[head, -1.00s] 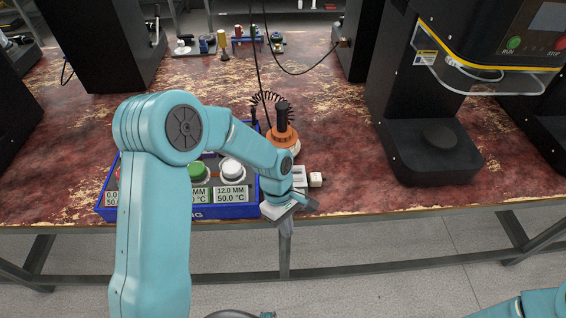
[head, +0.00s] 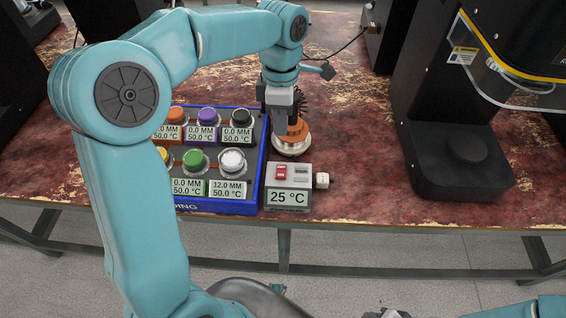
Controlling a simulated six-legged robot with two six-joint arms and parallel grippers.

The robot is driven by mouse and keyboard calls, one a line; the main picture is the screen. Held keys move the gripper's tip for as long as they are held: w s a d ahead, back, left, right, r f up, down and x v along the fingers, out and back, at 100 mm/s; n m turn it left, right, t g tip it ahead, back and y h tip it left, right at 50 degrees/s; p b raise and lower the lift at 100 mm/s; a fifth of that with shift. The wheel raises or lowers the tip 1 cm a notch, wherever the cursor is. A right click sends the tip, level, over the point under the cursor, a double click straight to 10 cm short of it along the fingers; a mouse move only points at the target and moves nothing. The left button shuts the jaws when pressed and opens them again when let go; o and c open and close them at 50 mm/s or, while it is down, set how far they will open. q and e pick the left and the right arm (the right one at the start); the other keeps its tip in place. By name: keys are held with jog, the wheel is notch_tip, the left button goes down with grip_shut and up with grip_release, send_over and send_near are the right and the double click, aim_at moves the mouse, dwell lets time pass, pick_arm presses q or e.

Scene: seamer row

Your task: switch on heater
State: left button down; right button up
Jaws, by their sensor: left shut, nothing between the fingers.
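A small grey control box (head: 287,198) with a 25 °C display stands near the bench's front edge, in the middle of the head view. A red rocker switch (head: 281,172) is on its top and a pale knob (head: 322,180) on its right side. I cannot tell the switch's position. Just behind it stands an orange device on a round metal base (head: 291,148), partly hidden by my left gripper. My left gripper (head: 278,131) points down, shut and empty, above and behind the switch, apart from it. My right gripper is not in view.
A blue tray (head: 225,207) holds several colour-capped pots with labels, directly left of the box. A black machine (head: 445,165) stands to the right. Bare red-brown bench top (head: 355,150) lies between the box and the machine.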

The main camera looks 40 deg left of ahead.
aim_at(281, 175)
pick_arm(q)
jog(key=f, duration=0.4)
jog(key=f+b, duration=0.1)
jog(key=f, duration=0.4)
jog(key=s+f, duration=0.1)
jog(key=f, duration=0.4)
jog(key=shift+s+d+f+b, duration=0.1)
jog(key=shift+d+b, duration=0.2)
jog(key=shift+d, duration=0.1)
jog(key=shift+f+b, duration=0.3)
jog(key=shift+b, duration=0.05)
jog(key=shift+s+d, duration=0.1)
jog(key=shift+s+r, duration=0.1)
jog(key=shift+s, duration=0.05)
jog(key=shift+w, duration=0.2)
